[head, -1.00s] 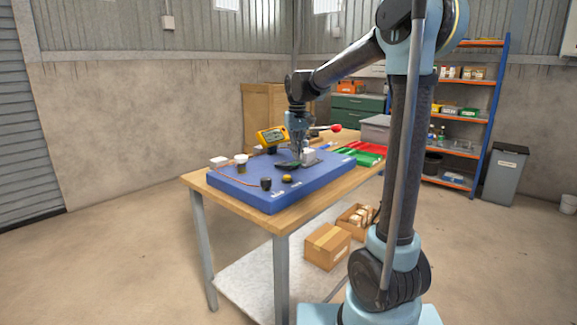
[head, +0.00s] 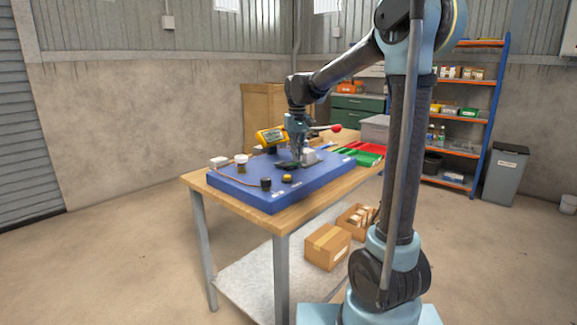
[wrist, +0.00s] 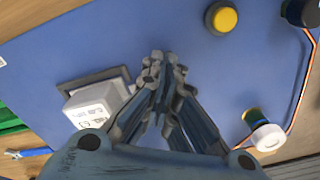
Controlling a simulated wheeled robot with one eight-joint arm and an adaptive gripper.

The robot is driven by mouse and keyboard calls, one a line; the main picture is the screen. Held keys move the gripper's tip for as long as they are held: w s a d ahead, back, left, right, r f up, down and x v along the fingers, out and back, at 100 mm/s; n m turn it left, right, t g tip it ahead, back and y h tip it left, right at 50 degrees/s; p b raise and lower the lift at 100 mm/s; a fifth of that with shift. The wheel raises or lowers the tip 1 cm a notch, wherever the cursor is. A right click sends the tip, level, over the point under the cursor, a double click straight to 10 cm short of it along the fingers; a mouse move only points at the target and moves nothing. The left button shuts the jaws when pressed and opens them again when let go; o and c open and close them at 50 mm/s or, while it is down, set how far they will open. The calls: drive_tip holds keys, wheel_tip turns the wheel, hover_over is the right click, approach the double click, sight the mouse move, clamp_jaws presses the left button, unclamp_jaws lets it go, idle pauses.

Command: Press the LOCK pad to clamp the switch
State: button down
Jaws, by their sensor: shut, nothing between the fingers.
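My gripper (head: 299,163) points down over the blue board (head: 232,184) on the workbench, fingers shut and empty. In the wrist view its fingertips (wrist: 166,58) lie together over bare blue board; contact with the board cannot be told. A round yellow button (head: 287,178) with a dark rim is apart from the fingers, and shows in the wrist view (wrist: 222,17) above and right of them. A white labelled block (wrist: 97,108) at a dark-edged plate (wrist: 93,86) is left of the fingers. The print is too small to tell which part is the LOCK pad.
A black knob (head: 266,184) stands near the yellow button. Red and green trays (head: 367,158) lie right.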

drive_tip(key=shift+f, duration=1.25)
drive_tip(key=shift+r, duration=3.55)
drive_tip(key=s+d+f+m+t, duration=0.1)
drive_tip(key=s+d+f+m, duration=0.1)
drive_tip(key=s+d+f, duration=0.65)
drive_tip(key=s+d+f+m+t, duration=0.1)
drive_tip(key=s+d+f, duration=0.3)
drive_tip(key=s+d, duration=0.9)
drive_tip(key=s+f+m, duration=0.1)
drive_tip(key=s+f, duration=0.7)
drive_tip(key=s, duration=0.2)
drive_tip(key=shift+s+a+f, duration=0.15)
drive_tip(key=shift+s+f, duration=0.05)
drive_tip(key=shift+f, duration=0.1)
